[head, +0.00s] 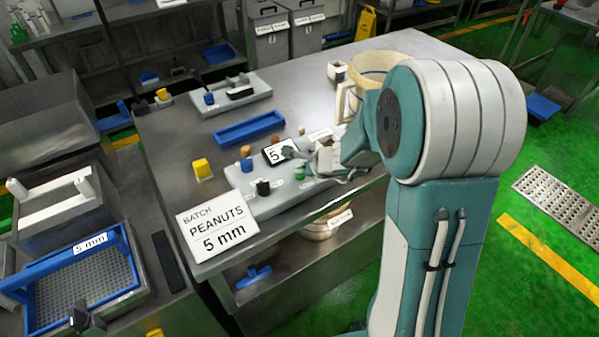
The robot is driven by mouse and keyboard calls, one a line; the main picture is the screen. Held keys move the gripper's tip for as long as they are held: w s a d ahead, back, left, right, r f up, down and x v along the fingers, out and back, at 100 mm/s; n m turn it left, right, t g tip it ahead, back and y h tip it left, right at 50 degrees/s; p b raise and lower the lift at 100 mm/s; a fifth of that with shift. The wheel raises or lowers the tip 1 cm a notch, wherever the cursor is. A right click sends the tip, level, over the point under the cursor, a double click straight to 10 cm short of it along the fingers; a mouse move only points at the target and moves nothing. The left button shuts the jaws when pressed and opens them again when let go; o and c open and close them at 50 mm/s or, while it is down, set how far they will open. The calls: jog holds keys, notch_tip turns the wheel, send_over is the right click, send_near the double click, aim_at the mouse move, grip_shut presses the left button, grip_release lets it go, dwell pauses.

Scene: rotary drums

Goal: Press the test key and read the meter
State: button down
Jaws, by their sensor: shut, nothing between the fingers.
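A grey control panel (237,199) lies on the steel table. It carries a black-framed display (272,157) showing a "5", the rest of it covered by my gripper. Below the display are a green key (299,173) and a black knob (263,187); a blue knob (246,165) and an orange knob (246,150) sit to its left. The small labels are too small to read. My gripper (290,152) is shut and empty, over the panel at the right edge of the display. Whether it touches anything cannot be told.
A sign (217,226) reading "BATCH PEANUTS 5 mm" stands at the table's front left corner. A yellow block (202,168), a blue tray (248,128) and a second grey panel (223,101) lie further left and back. A blue-framed sieve (75,290) is at lower left.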

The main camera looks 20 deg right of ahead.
dwell(0.4)
jog(key=shift+r, duration=0.85)
jog(key=shift+r, duration=0.1)
jog(key=shift+r, duration=2.4)
jog(key=s+a+r+n+g, duration=0.1)
jog(key=s+a+r+n, duration=0.1)
jog(key=s+r+n, duration=0.3)
jog(key=s+a+r+n+g, duration=0.1)
jog(key=s+a+r+n, duration=0.2)
jog(key=s+n, duration=0.4)
jog(key=s+d+r+n+h, duration=0.1)
jog(key=s+d+n+h, duration=0.1)
jog(key=s+n, duration=0.2)
jog(key=s+d+r+n+h, duration=0.1)
jog(key=s+n, duration=0.4)
jog(key=s, duration=0.6)
jog(key=shift+s+d+r+h, duration=0.15)
jog(key=shift+d+r+h, duration=0.1)
jog(key=shift+d+h, duration=0.55)
